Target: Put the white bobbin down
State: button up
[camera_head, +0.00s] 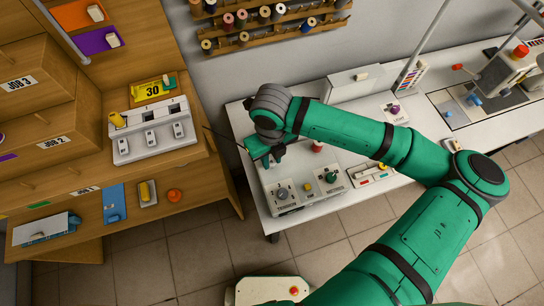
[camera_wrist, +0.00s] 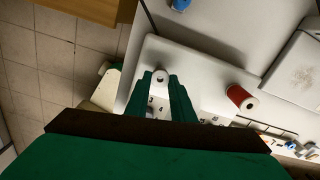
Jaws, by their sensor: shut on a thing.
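In the wrist view, a white bobbin (camera_wrist: 160,77) with a dark centre is between the fingertips of my gripper (camera_wrist: 160,84), which is shut on it. In the head view, my gripper (camera_head: 263,153) is over the left part of the white table (camera_head: 330,222), and the bobbin is hidden there. Below the bobbin in the wrist view is a pale panel (camera_wrist: 185,62) with small printed marks. I cannot tell whether the bobbin touches it.
A red spool (camera_wrist: 240,97) stands right of my fingers in the wrist view. A white unit with grey and green knobs (camera_head: 303,188) lies just below my gripper in the head view. A wooden cabinet (camera_head: 75,170) stands left. Thread racks (camera_head: 265,22) hang behind.

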jog(key=shift+f, duration=0.15)
jog(key=shift+w+f, duration=0.15)
jog(key=shift+f, duration=0.1)
jog(key=o, duration=1)
jog(key=shift+w, duration=0.1)
jog(key=shift+a, duration=0.15)
jog(key=shift+r, duration=0.45)
jog(key=r, duration=1.2)
jog(key=shift+s+r, duration=0.2)
jog(key=shift+f, duration=0.1)
